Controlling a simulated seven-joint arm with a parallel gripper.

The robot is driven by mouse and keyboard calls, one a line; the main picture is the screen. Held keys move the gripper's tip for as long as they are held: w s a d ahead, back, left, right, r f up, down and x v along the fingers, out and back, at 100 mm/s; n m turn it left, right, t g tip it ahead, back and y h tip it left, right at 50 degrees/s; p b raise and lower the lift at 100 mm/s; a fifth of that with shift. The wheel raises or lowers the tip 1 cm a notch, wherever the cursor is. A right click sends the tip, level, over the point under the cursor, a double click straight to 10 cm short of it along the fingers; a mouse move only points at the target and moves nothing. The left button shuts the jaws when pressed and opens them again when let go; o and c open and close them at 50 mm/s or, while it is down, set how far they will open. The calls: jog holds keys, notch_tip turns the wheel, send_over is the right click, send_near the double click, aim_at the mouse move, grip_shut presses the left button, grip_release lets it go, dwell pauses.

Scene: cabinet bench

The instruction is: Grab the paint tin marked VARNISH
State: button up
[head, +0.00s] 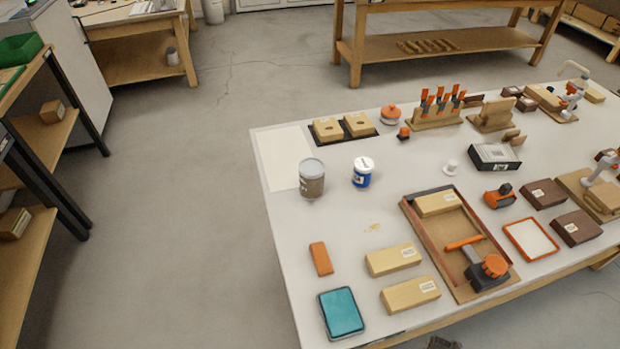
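Two tins stand upright on the left part of the white bench top (345,225). The larger tin (312,180) has a grey lid and a brownish-grey side with a pale label patch. The smaller tin (362,173) to its right is blue with a white lid and a white label. The writing on both is too small to read, so I cannot tell which is marked VARNISH. The two tins stand apart, with bare bench between them. My gripper is not clearly seen in this view.
A pale sheet (283,158) lies behind the larger tin. Wooden blocks on a dark tray (327,143) sit behind the tins. A shallow wooden tray (420,225) with a hammer, an orange block (321,259) and a teal box (341,313) lie in front.

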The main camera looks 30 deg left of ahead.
dwell(0.3)
jog(key=o, duration=1.1)
jog(key=shift+w, duration=0.1)
